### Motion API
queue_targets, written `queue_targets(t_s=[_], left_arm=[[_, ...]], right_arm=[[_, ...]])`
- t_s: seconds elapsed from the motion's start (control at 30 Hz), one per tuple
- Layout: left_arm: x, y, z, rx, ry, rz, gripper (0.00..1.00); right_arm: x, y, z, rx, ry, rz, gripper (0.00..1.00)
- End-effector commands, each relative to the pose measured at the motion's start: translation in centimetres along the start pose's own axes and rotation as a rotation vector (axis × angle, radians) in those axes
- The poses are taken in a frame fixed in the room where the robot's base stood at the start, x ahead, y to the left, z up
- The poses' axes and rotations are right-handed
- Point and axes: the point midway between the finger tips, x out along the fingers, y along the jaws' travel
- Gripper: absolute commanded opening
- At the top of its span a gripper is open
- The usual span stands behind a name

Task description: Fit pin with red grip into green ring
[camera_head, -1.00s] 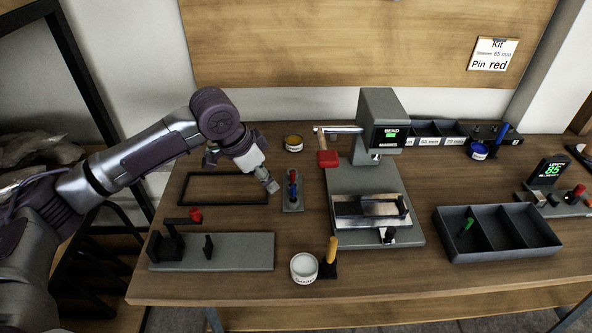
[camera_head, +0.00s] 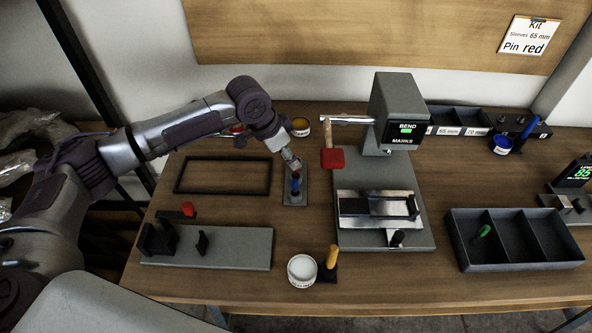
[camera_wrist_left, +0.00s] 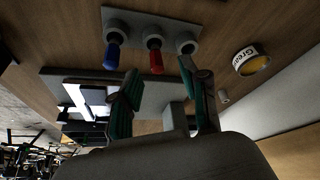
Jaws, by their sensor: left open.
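The pin with the red grip (camera_wrist_left: 155,57) sits in the middle hole of a small grey stand (camera_wrist_left: 145,22) in the left wrist view. A pin with a blue grip (camera_wrist_left: 112,52) is beside it, and the third hole looks empty. In the head view the stand (camera_head: 295,200) is left of the press, with the blue grip (camera_head: 295,184) showing and the red one mostly hidden. My left gripper (camera_head: 291,163) is just above it, open, its fingers (camera_wrist_left: 160,72) spread to either side of the red grip and not closed on it. I cannot make out a green ring. My right gripper is not in view.
A divided tray (camera_head: 530,262) holds a green-handled item (camera_head: 484,231). A white tin (camera_head: 302,271) and a yellow-handled tool (camera_head: 332,257) stand in front. A flat black frame (camera_head: 222,190) lies left.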

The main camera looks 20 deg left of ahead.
Motion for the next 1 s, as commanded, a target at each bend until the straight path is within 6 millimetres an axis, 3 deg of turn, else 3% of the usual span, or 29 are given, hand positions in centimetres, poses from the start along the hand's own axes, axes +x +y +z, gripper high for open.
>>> queue_targets(t_s=[0.2,0.4,0.67,0.77,0.97,1.0], left_arm=[[2.3,0.4,-0.1,0.0,-0.003,0.001,0.45],[4.9,0.4,0.0,0.001,-0.002,0.0,0.45],[5.4,0.4,0.0,0.001,-0.001,-0.001,0.45],[5.3,0.4,0.0,0.001,-0.001,-0.001,0.33],[5.3,0.4,0.0,0.001,-0.001,-0.001,0.0],[5.3,0.4,0.0,0.0,-0.001,-0.001,0.0]], right_arm=[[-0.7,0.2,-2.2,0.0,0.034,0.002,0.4],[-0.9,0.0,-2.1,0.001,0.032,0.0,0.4],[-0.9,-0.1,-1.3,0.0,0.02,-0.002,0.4],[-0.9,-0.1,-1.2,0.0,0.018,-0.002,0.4],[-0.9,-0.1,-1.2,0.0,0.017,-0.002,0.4],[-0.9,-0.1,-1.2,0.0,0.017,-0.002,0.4]])
